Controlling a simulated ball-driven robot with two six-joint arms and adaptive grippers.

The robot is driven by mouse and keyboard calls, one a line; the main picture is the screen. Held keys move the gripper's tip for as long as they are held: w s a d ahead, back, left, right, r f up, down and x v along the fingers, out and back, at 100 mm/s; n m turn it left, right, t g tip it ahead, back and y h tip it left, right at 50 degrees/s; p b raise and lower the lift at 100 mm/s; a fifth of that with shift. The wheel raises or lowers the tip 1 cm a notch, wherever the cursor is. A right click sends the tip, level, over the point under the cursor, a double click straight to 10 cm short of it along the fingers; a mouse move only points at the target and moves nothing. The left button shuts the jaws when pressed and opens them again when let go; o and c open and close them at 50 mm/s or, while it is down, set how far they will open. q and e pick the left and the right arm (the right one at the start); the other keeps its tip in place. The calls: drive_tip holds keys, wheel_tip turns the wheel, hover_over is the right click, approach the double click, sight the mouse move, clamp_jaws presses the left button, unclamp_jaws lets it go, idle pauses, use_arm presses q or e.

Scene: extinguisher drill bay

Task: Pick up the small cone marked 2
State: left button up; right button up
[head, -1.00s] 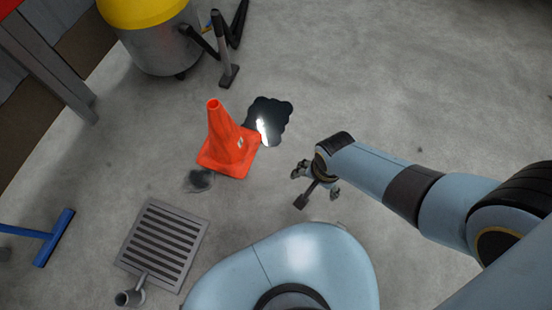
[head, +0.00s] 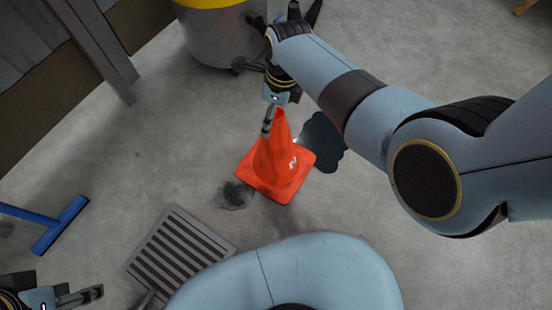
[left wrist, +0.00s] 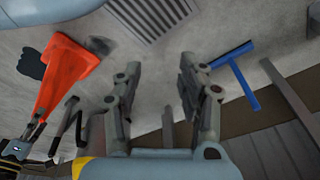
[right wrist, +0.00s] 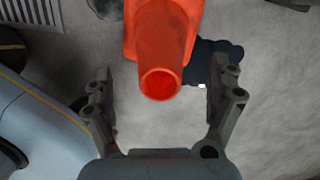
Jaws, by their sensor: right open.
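The orange cone (head: 272,165) stands upright on the floor. A small white mark shows on its base, too small to read surely. My right gripper (head: 270,118) is at the cone's top. In the right wrist view, the hollow tip of the cone (right wrist: 160,60) lies between the two spread fingers of my right gripper (right wrist: 162,78), with a gap on each side. One finger is partly hidden in the head view. My left gripper (head: 82,297) is at the lower left, far from the cone. The left wrist view shows its fingers (left wrist: 158,75) apart and empty.
A dark puddle (head: 325,142) lies beside the cone, and a dark smudge (head: 235,195) is on its other side. A metal drum (head: 220,38) with a yellow top stands behind. A floor grate (head: 175,255) and a blue squeegee (head: 60,225) lie at left.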

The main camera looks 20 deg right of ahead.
sight(276, 144)
wheel_tip(276, 144, down, 5)
drive_tip(key=b, duration=0.3)
drive_tip(key=shift+s+r, duration=0.1)
drive_tip(key=shift+r, duration=0.1)
drive_tip(key=shift+f+b, duration=0.3)
drive_tip(key=shift+b, duration=0.15)
use_arm(q)
drive_tip(key=w+r, duration=0.1)
drive_tip(key=w+d+t, duration=0.1)
drive_tip(key=w+r+t, duration=0.1)
drive_tip(key=shift+d+r, duration=0.25)
drive_tip(key=shift+r, duration=0.1)
use_arm(e)
drive_tip(key=shift+r, duration=0.1)
drive_tip(key=c, duration=1.7)
drive_tip(key=shift+c, duration=0.6)
drive_tip(key=shift+r, duration=0.1)
